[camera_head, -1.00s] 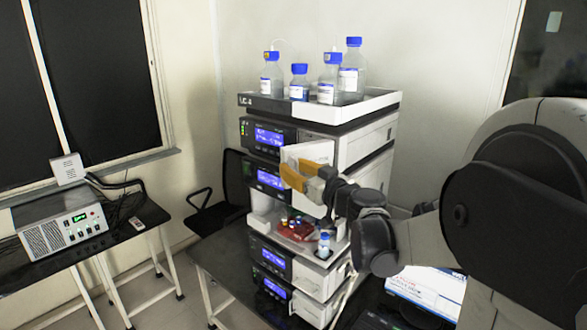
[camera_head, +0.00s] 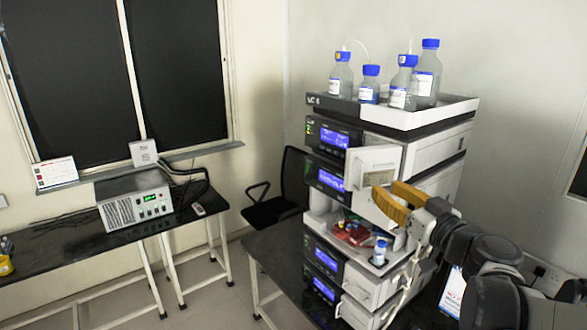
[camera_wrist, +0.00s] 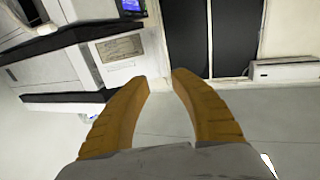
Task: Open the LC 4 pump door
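The instrument stack marked LC 4 (camera_head: 318,100) stands on a dark bench, with blue displays on its front. The white pump door (camera_head: 355,168) stands swung outward from the upper part of the stack, its inner side with a label facing the head camera. In the wrist view the labelled door panel (camera_wrist: 137,45) is ahead and left of the fingers. My gripper (camera_head: 380,195) has yellow fingers, just right of and below the door's lower edge in the head view. In the wrist view the gripper (camera_wrist: 160,76) has its fingers apart with nothing between them. Contact with the door cannot be told.
Several blue-capped bottles (camera_head: 398,90) stand in the white top tray (camera_head: 455,108). An open bay below holds red items (camera_head: 352,233) and a small blue-capped bottle (camera_head: 379,252). A chair (camera_head: 280,200) and a side table with a control box (camera_head: 135,208) are left.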

